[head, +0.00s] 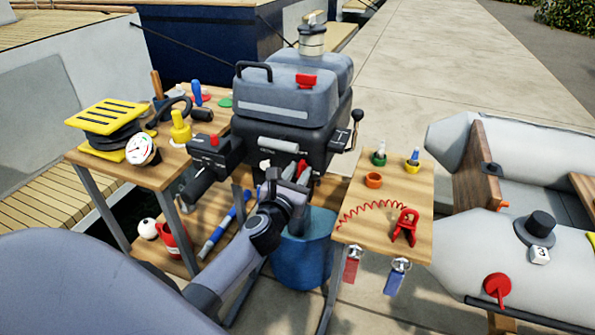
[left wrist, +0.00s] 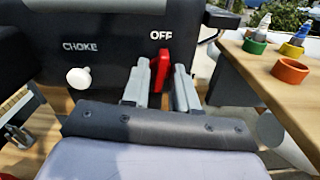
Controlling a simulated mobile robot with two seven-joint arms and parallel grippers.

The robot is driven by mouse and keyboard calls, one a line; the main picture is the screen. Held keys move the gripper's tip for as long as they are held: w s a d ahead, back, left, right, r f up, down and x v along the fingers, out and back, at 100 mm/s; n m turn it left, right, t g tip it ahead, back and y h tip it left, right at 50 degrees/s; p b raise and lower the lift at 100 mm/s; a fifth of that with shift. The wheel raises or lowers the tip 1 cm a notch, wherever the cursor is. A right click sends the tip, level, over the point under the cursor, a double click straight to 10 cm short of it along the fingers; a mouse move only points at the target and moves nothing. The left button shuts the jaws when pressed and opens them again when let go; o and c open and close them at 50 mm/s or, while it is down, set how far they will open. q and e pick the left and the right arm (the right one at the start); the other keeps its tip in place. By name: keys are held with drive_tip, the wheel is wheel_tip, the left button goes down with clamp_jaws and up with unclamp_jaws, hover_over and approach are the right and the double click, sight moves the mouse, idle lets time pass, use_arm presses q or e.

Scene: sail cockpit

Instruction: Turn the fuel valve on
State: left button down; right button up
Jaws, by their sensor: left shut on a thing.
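The fuel valve is a red lever (left wrist: 162,68) on the dark front of the outboard motor (head: 290,115), just below the white word OFF. It stands roughly upright in the left wrist view, its top at the label. My left gripper (left wrist: 160,88) has one finger on each side of the lever and is shut on it. In the head view my left gripper (head: 288,178) reaches up to the motor's front, and a small red part of the lever (head: 301,168) shows there, the rest mostly hidden. My right gripper is not in view.
A white choke knob (left wrist: 78,78) sits left of the valve. The tiller (head: 205,175) juts out left of my gripper. A right-hand table holds an orange ring (head: 374,180) and a red clip with coiled cord (head: 404,227). A blue bucket (head: 302,250) stands below.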

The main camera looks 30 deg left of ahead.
use_arm(q)
drive_tip(key=m+p, duration=0.2)
drive_tip(key=m, duration=0.2)
drive_tip(key=shift+d+r+p, duration=0.1)
drive_tip(key=shift+p, duration=0.25)
drive_tip(key=shift+m+p, duration=0.4)
drive_tip(key=shift+m, duration=0.7)
drive_tip(key=shift+m+p, duration=0.4)
drive_tip(key=shift+m, duration=0.5)
drive_tip(key=m+p, duration=0.1)
drive_tip(key=m, duration=0.1)
drive_tip(key=shift+m, duration=0.4)
drive_tip(key=m, duration=0.2)
drive_tip(key=m+p, duration=0.2)
drive_tip(key=m, duration=0.1)
drive_tip(key=shift+f+m, duration=0.25)
drive_tip(key=shift+m, duration=0.05)
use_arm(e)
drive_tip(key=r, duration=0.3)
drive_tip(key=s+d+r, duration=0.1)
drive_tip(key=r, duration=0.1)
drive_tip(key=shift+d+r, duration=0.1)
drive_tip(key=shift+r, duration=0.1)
use_arm(q)
drive_tip(key=c, duration=1.2)
unclamp_jaws()
